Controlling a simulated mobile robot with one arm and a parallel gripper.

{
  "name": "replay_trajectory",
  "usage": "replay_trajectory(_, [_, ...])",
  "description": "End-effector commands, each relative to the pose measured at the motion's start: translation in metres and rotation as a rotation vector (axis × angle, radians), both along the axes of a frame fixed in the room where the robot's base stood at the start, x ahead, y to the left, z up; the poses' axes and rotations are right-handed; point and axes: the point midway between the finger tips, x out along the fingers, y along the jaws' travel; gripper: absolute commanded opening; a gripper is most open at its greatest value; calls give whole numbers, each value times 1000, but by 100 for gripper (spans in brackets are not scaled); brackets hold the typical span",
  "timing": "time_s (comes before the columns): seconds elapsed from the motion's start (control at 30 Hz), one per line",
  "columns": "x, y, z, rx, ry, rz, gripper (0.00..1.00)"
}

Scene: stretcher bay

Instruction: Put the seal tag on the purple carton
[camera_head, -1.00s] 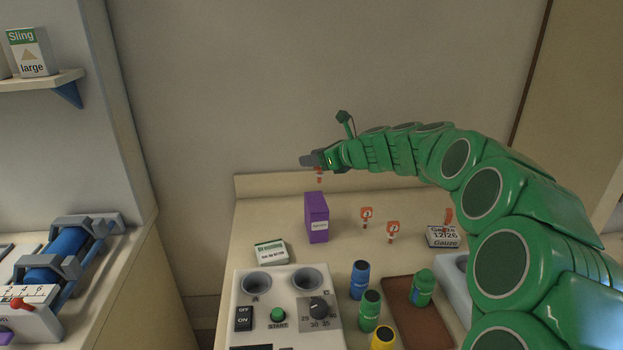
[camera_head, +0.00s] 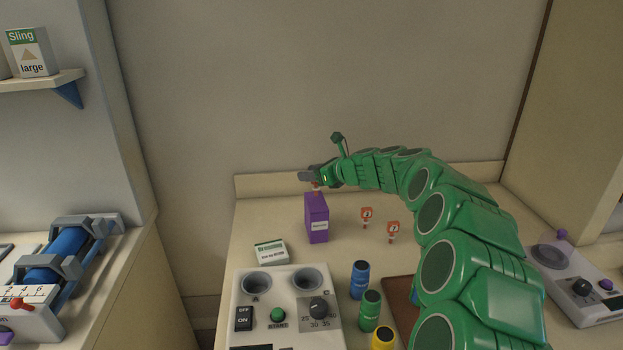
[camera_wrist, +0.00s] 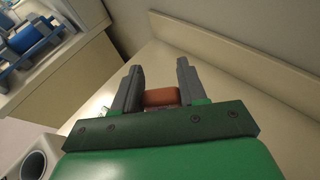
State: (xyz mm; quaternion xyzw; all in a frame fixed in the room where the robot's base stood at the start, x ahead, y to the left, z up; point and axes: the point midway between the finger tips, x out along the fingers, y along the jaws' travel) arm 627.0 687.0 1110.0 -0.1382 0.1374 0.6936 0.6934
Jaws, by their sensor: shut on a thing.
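The purple carton (camera_head: 316,220) stands upright on the counter (camera_head: 268,222), with a white label on its front. My gripper (camera_head: 309,177) is directly above the carton and shut on a seal tag (camera_head: 316,188), a small orange-red piece. The tag's lower end is at the carton's top edge in the head view; I cannot tell whether they touch. In the wrist view the seal tag (camera_wrist: 161,97) sits between the two grey fingers of my gripper (camera_wrist: 160,85).
Two red-and-white tags (camera_head: 367,216) stand right of the carton. A white-green box (camera_head: 270,252) lies in front of it, near a control panel (camera_head: 262,310) with two round wells. Blue, green and yellow bottles (camera_head: 360,280) stand at front right. The wall is close behind.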

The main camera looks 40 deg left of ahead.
Motion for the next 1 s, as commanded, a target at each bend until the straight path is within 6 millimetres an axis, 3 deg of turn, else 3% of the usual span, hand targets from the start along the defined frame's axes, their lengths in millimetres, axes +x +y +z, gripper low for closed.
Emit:
replay_trajectory(0.13, [0,0,-14,1,2,-1,13])
replay_trajectory(0.53, [0,0,-19,-1,0,0,13])
replay_trajectory(0.57, [0,0,-19,-1,0,0,43])
replay_trajectory(0.7, [0,0,-19,0,0,0,64])
replay_trajectory(1.0, [0,0,-19,0,0,0,67])
